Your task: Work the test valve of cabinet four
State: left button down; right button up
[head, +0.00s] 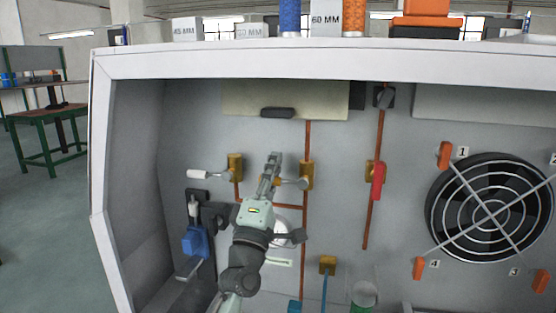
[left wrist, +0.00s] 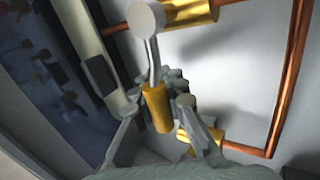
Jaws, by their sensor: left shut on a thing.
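My left gripper (head: 273,165) is inside the open cabinet, shut on the yellow grip of a valve handle. In the left wrist view the yellow grip (left wrist: 157,106) lies between my fingers (left wrist: 172,105). A thin metal stem joins it to a round pivot (left wrist: 146,18) on a brass valve body (left wrist: 190,11). In the head view this brass valve (head: 307,172) sits on a vertical copper pipe, and its handle points left. To its left is another brass valve (head: 235,165) with a white handle (head: 205,175) pointing left. My right gripper is not in view.
A valve with a red handle (head: 378,182) hangs on the pipe to the right. A caged fan (head: 490,208) with orange clips fills the right side. A blue-bodied fitting (head: 194,241) is at lower left. The cabinet's left wall (head: 135,170) bounds the space.

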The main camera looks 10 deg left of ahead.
pick_arm(q)
jog(key=shift+a+f+n+y, duration=0.1)
jog(key=shift+f+n+y, duration=0.1)
jog(key=shift+n+y, duration=0.5)
jog(key=c, duration=1.7)
grip_release()
jog(key=v, duration=1.2)
